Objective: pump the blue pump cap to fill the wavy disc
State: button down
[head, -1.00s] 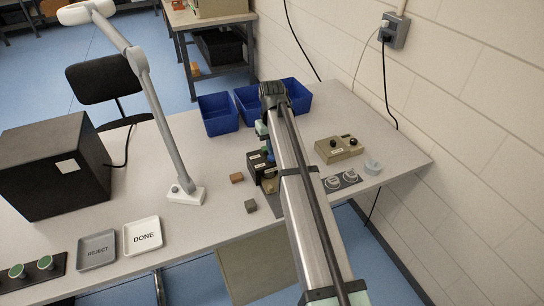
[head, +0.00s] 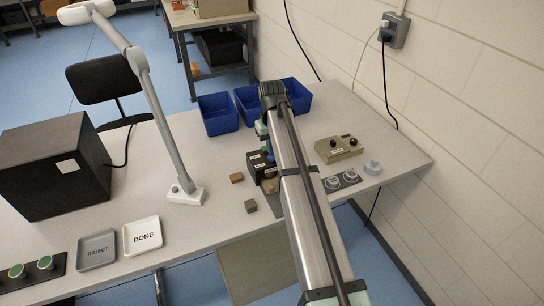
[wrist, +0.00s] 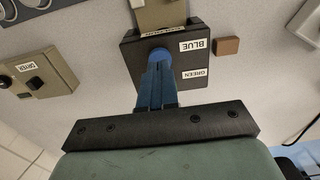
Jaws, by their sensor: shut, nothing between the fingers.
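The black pump block (wrist: 130,50) carries BLUE and GREEN labels in the wrist view. It also shows in the head view (head: 254,164), partly behind my arm. My gripper (wrist: 158,62) is shut and empty, its blue fingers pointing at the block beside the BLUE label. The blue pump cap (wrist: 159,54) shows as a rounded blue edge at the fingertips. The fingers hide most of it, and I cannot tell whether they touch it. I cannot make out the wavy disc in either view; my arm and fingers cover part of the area around the block.
A beige box with black knobs (head: 339,149) and a dark strip with two round pieces (head: 342,181) stand right of my arm. Small brown (head: 237,177) and grey (head: 250,206) blocks lie left. DONE (head: 142,236) and REJECT (head: 97,250) trays are front left. Blue bins (head: 218,114) stand behind.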

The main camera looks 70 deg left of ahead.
jog(key=shift+f, duration=1.35)
dwell(1.5)
jog(key=shift+r, duration=4.05)
jog(key=shift+f, duration=2.7)
